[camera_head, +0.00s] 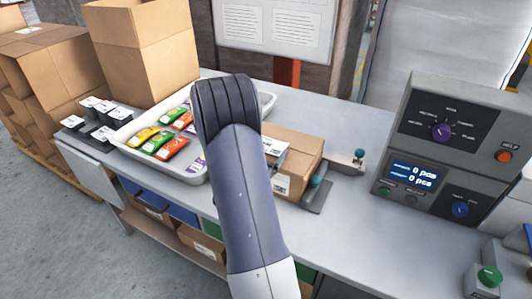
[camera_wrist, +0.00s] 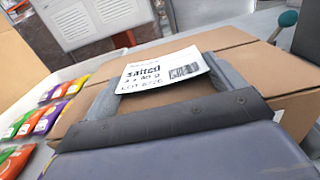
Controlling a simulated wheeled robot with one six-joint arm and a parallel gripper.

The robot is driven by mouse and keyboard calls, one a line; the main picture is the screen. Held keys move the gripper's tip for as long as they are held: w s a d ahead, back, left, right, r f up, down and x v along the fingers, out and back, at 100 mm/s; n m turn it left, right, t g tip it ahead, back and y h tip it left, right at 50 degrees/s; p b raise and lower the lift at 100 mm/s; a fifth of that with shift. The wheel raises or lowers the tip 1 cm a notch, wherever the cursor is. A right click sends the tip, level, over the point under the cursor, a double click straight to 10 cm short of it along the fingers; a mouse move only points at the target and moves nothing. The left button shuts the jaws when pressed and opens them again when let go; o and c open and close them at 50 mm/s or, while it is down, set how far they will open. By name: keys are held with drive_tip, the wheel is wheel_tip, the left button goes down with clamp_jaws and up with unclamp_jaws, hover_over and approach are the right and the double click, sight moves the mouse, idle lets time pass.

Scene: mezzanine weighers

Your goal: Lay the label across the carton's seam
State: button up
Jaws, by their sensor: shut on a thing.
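The carton (camera_head: 299,153) is a closed brown box on the bench, partly hidden by my arm in the head view. In the wrist view the carton (camera_wrist: 262,70) fills the space beyond my gripper, with an edge line across its top. My gripper (camera_wrist: 160,92) is shut on the label (camera_wrist: 150,72), a white piece with black print reading "salted" and a lot line. The label is held over the carton's top; I cannot tell whether it touches.
A white tray (camera_head: 191,179) of coloured packets lies left of the carton. Teal-knobbed fixtures (camera_head: 350,164) stand beside the carton. A grey control console (camera_head: 433,150) stands at right. Bare bench lies in front of the console.

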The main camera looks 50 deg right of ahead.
drive_tip(key=shift+s+a+f, duration=0.1)
drive_tip(key=shift+f, duration=0.3)
drive_tip(key=shift+f, duration=0.1)
drive_tip(key=shift+s+f+b, duration=0.15)
drive_tip(key=shift+f+b, duration=0.4)
drive_tip(key=shift+b, duration=0.1)
drive_tip(key=shift+a+f+b, duration=0.1)
drive_tip(key=shift+f+b, duration=0.1)
drive_tip(key=shift+b, duration=0.1)
drive_tip(key=o, duration=0.7)
drive_tip(key=shift+r+p, duration=0.8)
drive_tip(key=shift+p, duration=0.2)
drive_tip(key=shift+r+b+v, duration=0.2)
drive_tip(key=shift+b+v, duration=1.1)
drive_tip(key=shift+v, duration=4.55)
